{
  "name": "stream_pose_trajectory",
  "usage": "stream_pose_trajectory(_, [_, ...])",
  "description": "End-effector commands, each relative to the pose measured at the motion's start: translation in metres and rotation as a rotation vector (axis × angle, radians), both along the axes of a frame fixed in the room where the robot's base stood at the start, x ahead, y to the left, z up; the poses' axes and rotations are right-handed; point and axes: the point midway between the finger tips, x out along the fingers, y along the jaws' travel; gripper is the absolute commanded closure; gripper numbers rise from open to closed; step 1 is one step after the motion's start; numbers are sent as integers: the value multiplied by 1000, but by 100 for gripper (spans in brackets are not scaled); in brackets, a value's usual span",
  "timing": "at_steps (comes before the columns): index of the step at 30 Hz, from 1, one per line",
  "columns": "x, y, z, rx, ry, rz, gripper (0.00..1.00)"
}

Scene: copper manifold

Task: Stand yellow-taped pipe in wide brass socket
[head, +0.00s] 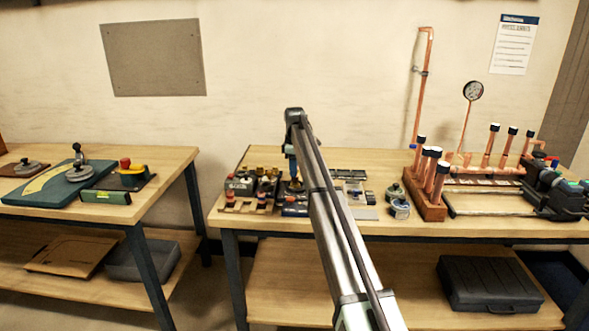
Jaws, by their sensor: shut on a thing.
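My gripper (293,184) points down at the left part of the middle bench, low among small parts and partly hidden by my arm. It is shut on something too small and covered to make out. Several copper pipes (432,172) with dark, pale-topped ends stand upright in a wooden block (428,208) to the right. I can make out no yellow tape on any pipe. Small brass-coloured fittings (262,170) sit at the bench's left back. I cannot tell whether one is the wide brass socket.
A copper manifold with upright pipes (490,145) and a gauge (473,91) stands at the right, beside a dark vice-like tool (555,190). Round tins (400,208) stand left of the block. A separate bench (150,190) is at the left, across a gap.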

Motion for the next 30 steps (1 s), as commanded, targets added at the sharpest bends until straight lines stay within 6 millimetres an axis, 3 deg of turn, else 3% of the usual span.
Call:
stream_pose_trajectory(14, [0, 0, -21, 0, 0, 0, 100])
stream_pose_trajectory(30, [0, 0, -23, 0, 0, 0, 100])
